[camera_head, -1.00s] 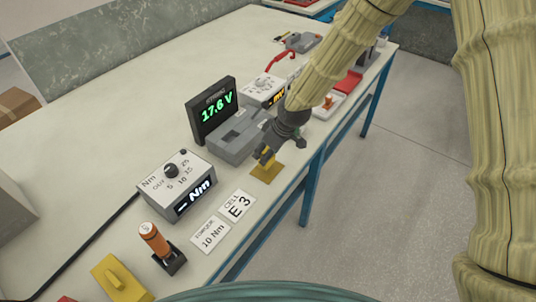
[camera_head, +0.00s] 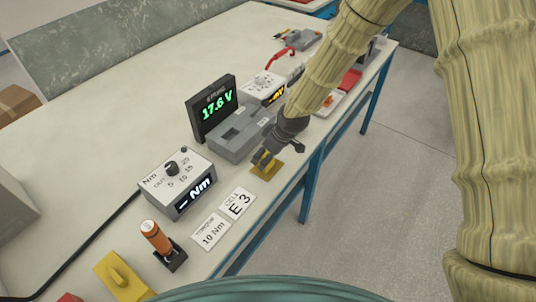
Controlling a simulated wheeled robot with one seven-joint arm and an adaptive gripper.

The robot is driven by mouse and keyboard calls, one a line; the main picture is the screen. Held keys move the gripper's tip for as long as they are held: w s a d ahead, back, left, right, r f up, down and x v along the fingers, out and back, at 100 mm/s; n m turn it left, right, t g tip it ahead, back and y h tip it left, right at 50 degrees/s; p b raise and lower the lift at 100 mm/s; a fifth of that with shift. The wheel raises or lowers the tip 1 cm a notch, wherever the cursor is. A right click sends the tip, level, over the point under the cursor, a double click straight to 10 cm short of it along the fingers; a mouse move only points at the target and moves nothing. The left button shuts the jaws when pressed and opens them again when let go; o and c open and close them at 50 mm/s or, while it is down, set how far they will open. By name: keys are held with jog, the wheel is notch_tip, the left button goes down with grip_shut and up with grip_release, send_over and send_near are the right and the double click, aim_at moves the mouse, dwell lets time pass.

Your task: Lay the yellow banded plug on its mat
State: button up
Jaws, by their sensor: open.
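The small yellow mat (camera_head: 268,173) lies on the bench near its front edge, in front of the grey box. My gripper (camera_head: 263,158) is open, pointing down just over the far left part of the mat. A small yellow piece (camera_head: 266,163) shows by the fingers, probably the banded plug. The fingers hide much of it, and I cannot tell whether it touches them. It looks to be at the mat's surface.
To the left are a torque unit (camera_head: 178,182), paper cards (camera_head: 237,203), an orange-handled tool (camera_head: 155,237) in a holder and a yellow block (camera_head: 122,278).

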jog(key=shift+r, duration=0.15)
jog(key=b+v, duration=0.2)
jog(key=v, duration=1)
jog(key=shift+a, duration=0.1)
jog(key=s+d+f+m+g, duration=0.1)
jog(key=s+d+f+m, duration=0.2)
jog(key=s+f, duration=0.6)
jog(key=s+d+f+m+g, duration=0.1)
jog(key=s+d+f+m, duration=0.3)
jog(key=f, duration=0.8)
jog(key=s+d+f+m+h, duration=0.1)
jog(key=s+d+f, duration=0.3)
jog(key=s, duration=0.3)
jog(key=s+d+f+m+h, duration=0.1)
jog(key=s+d+f, duration=0.3)
jog(key=s, duration=0.4)
jog(key=s+d+f+m+h, duration=0.1)
jog(key=s+d+f, duration=0.3)
jog(key=s, duration=0.4)
jog(key=shift+d+m+g+h, duration=0.15)
jog(key=shift+m+g+h, duration=0.25)
jog(key=shift+m, duration=0.2)
jog(key=shift+s, duration=0.1)
